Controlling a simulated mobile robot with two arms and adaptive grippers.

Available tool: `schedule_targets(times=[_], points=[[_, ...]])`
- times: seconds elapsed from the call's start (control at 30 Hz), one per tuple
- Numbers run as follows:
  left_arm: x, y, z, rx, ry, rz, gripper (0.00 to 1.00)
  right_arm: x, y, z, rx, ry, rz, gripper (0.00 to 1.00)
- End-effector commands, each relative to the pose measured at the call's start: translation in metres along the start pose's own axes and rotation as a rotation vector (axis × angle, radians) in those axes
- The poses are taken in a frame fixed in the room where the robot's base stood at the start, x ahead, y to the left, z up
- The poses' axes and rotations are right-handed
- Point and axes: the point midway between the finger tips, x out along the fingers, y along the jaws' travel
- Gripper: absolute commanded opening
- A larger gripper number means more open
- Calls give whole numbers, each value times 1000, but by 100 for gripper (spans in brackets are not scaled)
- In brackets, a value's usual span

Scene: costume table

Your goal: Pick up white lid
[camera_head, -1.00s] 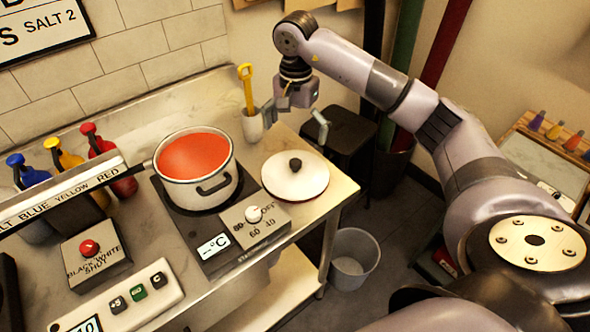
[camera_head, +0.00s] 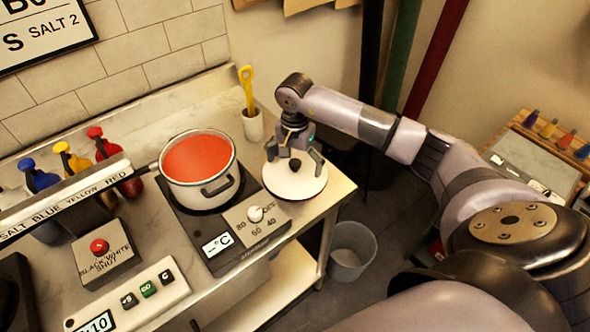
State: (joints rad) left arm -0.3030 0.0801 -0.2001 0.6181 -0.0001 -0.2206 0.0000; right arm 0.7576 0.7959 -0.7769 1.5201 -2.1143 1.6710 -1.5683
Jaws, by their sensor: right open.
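The white lid (camera_head: 290,186) is a round disc with a dark knob (camera_head: 295,164) on top. It lies flat on the metal counter to the right of the pot. My right gripper (camera_head: 294,158) points down over the lid, with its open fingers on either side of the knob. I cannot tell whether the fingers touch the lid. My left gripper is not in view.
A white pot (camera_head: 200,172) of red liquid stands on a hot plate (camera_head: 222,240) left of the lid. A white cup (camera_head: 253,127) with a yellow tool stands behind. A bin (camera_head: 351,252) is on the floor beyond the counter's right edge.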

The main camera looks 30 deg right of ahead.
Motion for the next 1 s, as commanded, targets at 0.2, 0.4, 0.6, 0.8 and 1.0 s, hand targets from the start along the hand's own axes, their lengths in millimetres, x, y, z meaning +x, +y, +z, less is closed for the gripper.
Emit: schedule_targets(times=[0.2, 0.4, 0.6, 0.8, 1.0], points=[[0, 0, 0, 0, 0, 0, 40, 0, 0, 0, 0, 0, 0, 91], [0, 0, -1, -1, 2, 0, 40, 0, 0, 0, 0, 0, 0, 78], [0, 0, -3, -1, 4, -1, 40, 0, 0, 0, 0, 0, 0, 65], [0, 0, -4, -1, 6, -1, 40, 0, 0, 0, 0, 0, 0, 51], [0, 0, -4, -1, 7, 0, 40, 0, 0, 0, 0, 0, 1, 38]])
